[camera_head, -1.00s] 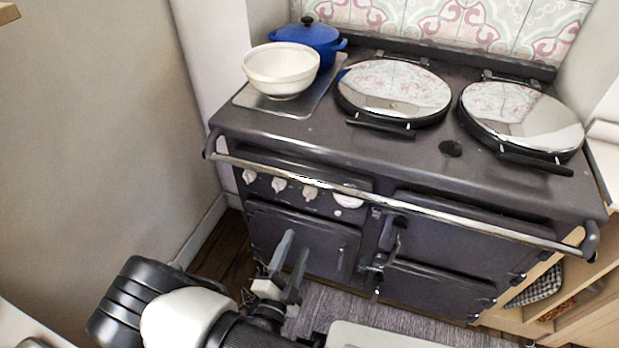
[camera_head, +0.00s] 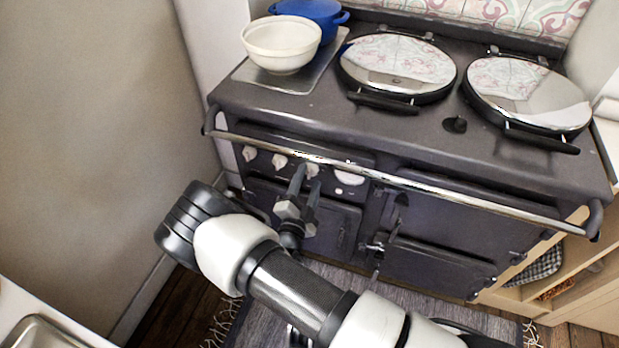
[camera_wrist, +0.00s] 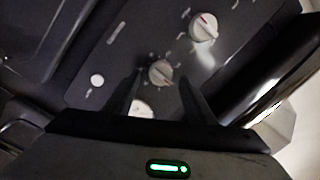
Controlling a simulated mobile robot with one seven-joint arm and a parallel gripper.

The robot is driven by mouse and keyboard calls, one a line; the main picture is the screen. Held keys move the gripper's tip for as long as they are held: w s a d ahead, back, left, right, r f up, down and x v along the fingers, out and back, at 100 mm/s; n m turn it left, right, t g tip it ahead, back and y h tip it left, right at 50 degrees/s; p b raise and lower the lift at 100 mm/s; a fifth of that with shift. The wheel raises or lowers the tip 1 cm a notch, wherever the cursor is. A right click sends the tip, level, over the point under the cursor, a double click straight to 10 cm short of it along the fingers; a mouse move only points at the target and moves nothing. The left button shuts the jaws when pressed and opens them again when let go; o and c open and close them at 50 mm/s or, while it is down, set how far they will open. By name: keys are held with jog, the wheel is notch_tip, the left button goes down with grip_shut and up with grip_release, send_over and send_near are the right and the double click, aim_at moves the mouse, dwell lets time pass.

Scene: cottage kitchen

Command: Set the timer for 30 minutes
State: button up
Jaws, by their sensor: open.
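The range cooker's control panel (camera_head: 262,172) carries a row of white knobs; which one is the timer cannot be told. A left knob (camera_head: 249,153), a second knob (camera_head: 279,161) and a third knob (camera_head: 312,170) lead to a wider white dial (camera_head: 349,178). My gripper (camera_head: 305,184) is open and empty, its fingers raised toward the third knob. In the wrist view this red-marked knob (camera_wrist: 160,72) appears between the fingertips; contact cannot be told. Another red-marked knob (camera_wrist: 203,27) is above right.
A chrome rail (camera_head: 400,181) runs across the cooker front, just above the panel. A white bowl (camera_head: 282,46) and blue pot (camera_head: 315,12) stand on top beside two lidded hotplates. A wall (camera_head: 90,120) closes the left side.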

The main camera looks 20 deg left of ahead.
jog(key=shift+w, duration=0.85)
jog(key=c, duration=1)
jog(key=shift+c, duration=0.2)
jog(key=shift+m, duration=0.3)
